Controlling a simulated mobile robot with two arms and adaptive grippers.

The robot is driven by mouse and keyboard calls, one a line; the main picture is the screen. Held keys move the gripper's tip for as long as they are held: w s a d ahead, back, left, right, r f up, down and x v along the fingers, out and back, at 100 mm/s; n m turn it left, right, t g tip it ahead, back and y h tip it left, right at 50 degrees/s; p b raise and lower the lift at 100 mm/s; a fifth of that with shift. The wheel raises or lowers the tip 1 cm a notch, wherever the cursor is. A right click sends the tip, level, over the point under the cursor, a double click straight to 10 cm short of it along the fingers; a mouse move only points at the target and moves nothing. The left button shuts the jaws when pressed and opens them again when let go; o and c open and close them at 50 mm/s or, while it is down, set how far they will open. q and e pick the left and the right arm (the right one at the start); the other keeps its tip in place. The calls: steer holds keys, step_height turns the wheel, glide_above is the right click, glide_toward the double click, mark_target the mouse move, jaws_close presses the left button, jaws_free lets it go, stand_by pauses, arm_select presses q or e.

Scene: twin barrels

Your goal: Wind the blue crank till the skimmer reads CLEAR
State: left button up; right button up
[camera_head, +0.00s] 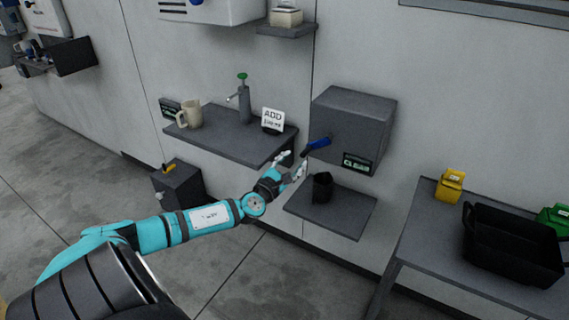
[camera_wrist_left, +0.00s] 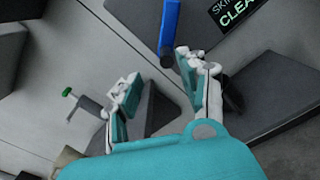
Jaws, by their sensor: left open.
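The blue crank (camera_head: 318,144) sticks out from the front of a grey wall box (camera_head: 350,118). Its blue handle also shows in the left wrist view (camera_wrist_left: 169,25). A small dark display (camera_head: 357,163) on the box reads CLEAR in green. The wrist view shows the same display (camera_wrist_left: 238,14) with part of a "SKI" line above CLEAR. My left gripper (camera_head: 291,164) is open and empty, just left of and below the crank. The handle's lower end is close to one finger; I cannot tell whether they touch. My right gripper is in neither view.
A small shelf (camera_head: 345,212) with a black cup (camera_head: 322,187) is below the box. Left is a shelf (camera_head: 225,142) with a beige mug (camera_head: 189,115), a green-topped tap (camera_head: 243,100) and an ADD card (camera_head: 272,119). Right is a table with a black crate (camera_head: 510,258).

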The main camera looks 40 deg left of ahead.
arm_select(q)
steer(key=v, duration=0.5)
